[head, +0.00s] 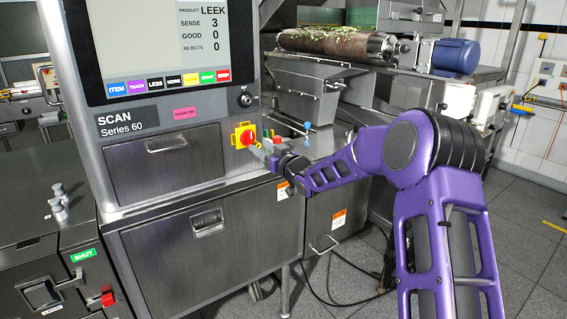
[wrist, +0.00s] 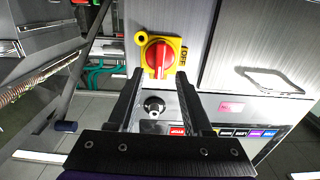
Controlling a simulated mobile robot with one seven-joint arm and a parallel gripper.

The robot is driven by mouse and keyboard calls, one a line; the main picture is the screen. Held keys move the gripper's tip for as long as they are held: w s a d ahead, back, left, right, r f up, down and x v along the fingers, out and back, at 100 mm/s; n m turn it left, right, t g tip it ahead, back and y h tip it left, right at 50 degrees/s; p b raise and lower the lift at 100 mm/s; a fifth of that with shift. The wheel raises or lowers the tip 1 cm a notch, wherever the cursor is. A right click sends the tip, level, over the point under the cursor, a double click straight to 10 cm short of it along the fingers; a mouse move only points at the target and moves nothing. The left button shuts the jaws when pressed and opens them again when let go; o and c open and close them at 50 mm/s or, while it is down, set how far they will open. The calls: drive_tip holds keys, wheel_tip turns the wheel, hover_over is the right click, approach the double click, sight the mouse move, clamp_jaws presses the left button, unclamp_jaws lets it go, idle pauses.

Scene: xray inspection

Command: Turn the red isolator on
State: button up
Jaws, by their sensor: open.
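The red isolator is a red rotary knob on a yellow plate. In the wrist view the isolator (wrist: 158,55) sits at the upper middle, with a dark OFF label on the plate's right side. In the head view the isolator (head: 244,135) is on the front of the SCAN Series 60 machine, right of the drawer. My gripper (wrist: 159,80) is open and empty, with its two fingers apart below and either side of the knob in the wrist view. In the head view my gripper (head: 268,150) is just right of the isolator. I cannot tell whether it touches.
A black key switch (wrist: 154,106) shows between my fingers. The machine's drawer (head: 165,163) and screen (head: 155,45) are left of the isolator. A metal hopper (head: 300,98) and a roller (head: 325,42) stand behind my arm. Cables lie on the tiled floor.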

drive_tip(key=v, duration=1.2)
